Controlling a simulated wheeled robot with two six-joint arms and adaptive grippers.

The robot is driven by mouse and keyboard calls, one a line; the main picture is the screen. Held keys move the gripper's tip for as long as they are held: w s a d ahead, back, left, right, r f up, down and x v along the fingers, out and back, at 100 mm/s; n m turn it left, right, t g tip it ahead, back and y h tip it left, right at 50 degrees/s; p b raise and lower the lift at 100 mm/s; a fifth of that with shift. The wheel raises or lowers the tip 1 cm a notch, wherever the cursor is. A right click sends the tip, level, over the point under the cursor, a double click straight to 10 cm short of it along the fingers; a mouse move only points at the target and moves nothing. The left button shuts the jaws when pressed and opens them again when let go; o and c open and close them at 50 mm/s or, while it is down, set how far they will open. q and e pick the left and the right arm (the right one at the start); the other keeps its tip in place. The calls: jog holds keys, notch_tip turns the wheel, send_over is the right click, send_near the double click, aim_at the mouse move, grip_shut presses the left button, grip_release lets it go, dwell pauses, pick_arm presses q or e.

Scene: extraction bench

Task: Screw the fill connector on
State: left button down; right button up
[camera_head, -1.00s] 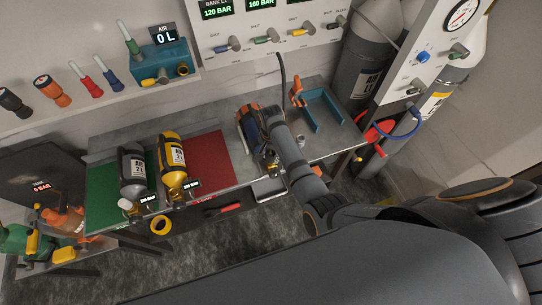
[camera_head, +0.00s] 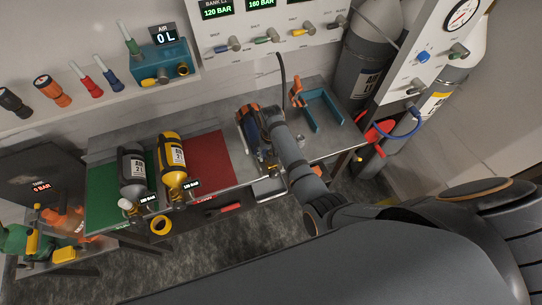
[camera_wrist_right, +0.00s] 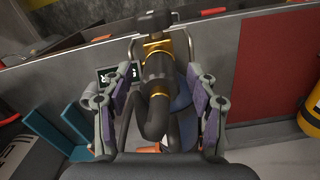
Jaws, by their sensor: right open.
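The black fill connector (camera_wrist_right: 156,72) on its curved black hose shows in the right wrist view, lined up with a brass valve fitting (camera_wrist_right: 155,45). I cannot tell whether its thread is engaged. My right gripper (camera_wrist_right: 157,88) is open, with one finger on each side of the connector and hose. In the head view, my right arm reaches over the bench to a dark blue and orange cylinder (camera_head: 246,124) and hides much of the fitting. The black hose (camera_head: 282,68) hangs from the panel above. My left gripper is not in view.
A grey cylinder (camera_head: 132,172) and a yellow cylinder (camera_head: 171,160) lie on the bench to the left. A red mat (camera_head: 210,158) is bare beside them. A teal cradle (camera_head: 313,116) stands to the right. The gauge panel (camera_head: 270,28) rises behind the bench.

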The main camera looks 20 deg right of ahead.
jog(key=n, duration=1.5)
jog(key=shift+n, duration=0.3)
jog(key=n, duration=0.4)
jog(key=shift+n, duration=0.4)
grip_shut()
jog(key=m, duration=1.4)
jog(key=shift+m, duration=0.3)
jog(key=m, duration=1.3)
jog(key=shift+f, duration=0.1)
grip_release()
